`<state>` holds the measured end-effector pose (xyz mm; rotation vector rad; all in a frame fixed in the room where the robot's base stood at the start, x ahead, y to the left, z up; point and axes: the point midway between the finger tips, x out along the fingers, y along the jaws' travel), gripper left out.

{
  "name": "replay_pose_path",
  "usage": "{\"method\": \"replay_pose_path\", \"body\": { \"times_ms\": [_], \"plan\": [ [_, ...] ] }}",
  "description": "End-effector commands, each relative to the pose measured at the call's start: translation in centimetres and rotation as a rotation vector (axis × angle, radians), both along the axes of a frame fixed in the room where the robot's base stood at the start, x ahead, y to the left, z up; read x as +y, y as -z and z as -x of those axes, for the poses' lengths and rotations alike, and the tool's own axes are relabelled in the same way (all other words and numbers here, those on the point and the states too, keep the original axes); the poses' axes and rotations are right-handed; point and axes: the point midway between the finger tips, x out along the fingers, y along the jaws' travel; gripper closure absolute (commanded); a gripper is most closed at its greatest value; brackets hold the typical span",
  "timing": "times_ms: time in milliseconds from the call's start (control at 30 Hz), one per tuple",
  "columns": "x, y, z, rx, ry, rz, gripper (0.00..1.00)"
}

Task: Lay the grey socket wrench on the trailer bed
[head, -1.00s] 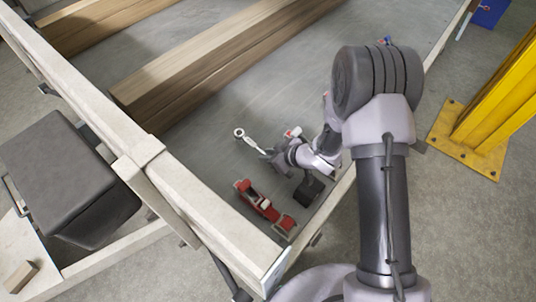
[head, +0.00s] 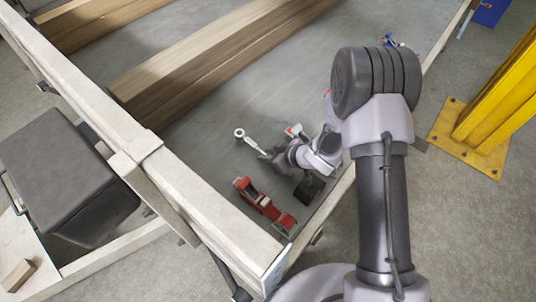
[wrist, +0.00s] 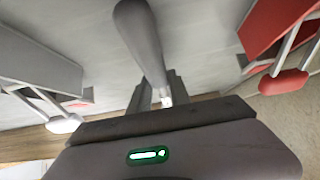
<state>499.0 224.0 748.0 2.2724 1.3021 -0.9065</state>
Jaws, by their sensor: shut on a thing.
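The grey socket wrench (head: 246,138) has a ring-shaped end pointing up and left in the head view. My gripper (head: 267,155) is shut on its other end, low over the grey trailer bed (head: 205,145). In the wrist view, a grey shaft (wrist: 145,40) runs away from my gripper (wrist: 157,98), between its fingers. The head view does not show clearly whether the wrench touches the bed. My gripper hides the held end.
A red tool (head: 262,203) lies on the bed near the front corner rail. Wooden beams (head: 215,55) lie further back. A yellow post (head: 495,100) stands right of the trailer. Bare bed lies left of the wrench.

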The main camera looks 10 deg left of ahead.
Motion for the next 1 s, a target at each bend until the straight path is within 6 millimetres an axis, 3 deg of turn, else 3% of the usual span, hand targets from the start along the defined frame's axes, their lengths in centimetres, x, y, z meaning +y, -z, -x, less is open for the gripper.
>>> {"method": "replay_pose_path", "body": {
  "times_ms": [633,667,700,933,1000],
  "plan": [
    [0.0,1.2,0.0,-0.001,-0.001,0.000,1.00],
    [0.0,1.2,0.0,-0.001,-0.001,0.000,0.73],
    [0.0,1.2,0.0,-0.001,-0.001,0.000,0.65],
    [0.0,1.2,0.0,-0.001,0.000,-0.001,0.20],
    [0.0,1.2,0.0,0.000,0.000,0.000,0.18]
  ]
}}
